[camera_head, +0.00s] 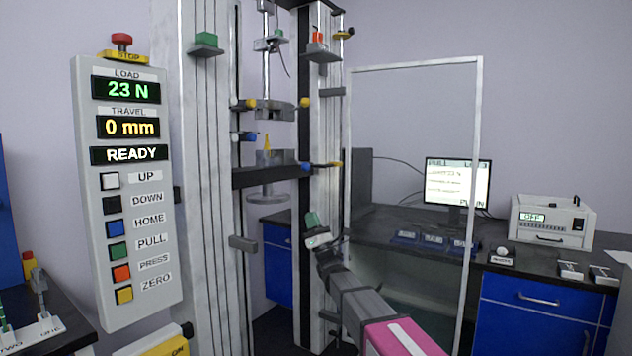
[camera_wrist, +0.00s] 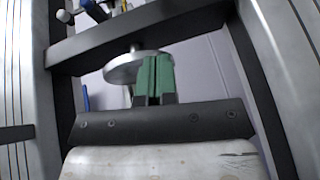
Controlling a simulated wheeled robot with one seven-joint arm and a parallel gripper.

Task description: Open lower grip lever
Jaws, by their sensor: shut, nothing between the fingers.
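The test frame has a middle crosshead (camera_head: 270,104) and a lower crosshead (camera_head: 262,178) between its columns. Small levers with coloured knobs sit near them, including a blue knob (camera_head: 250,136) at the left and a yellow knob (camera_head: 336,165) at the right. A grip-like part with a yellow cone (camera_head: 266,142) stands above the lower crosshead. I cannot tell which part is the lower grip lever. My gripper (camera_head: 311,221) is below the lower crosshead, in front of the right column. Its green fingers (camera_wrist: 153,76) are shut and empty in the wrist view, overlapping a round metal plate (camera_wrist: 128,66).
A control panel (camera_head: 124,190) reads 23 N, 0 mm and READY at the left. A clear framed screen (camera_head: 416,66) stands right of the columns. A monitor (camera_head: 456,183) and a white box (camera_head: 553,220) stand on the bench behind.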

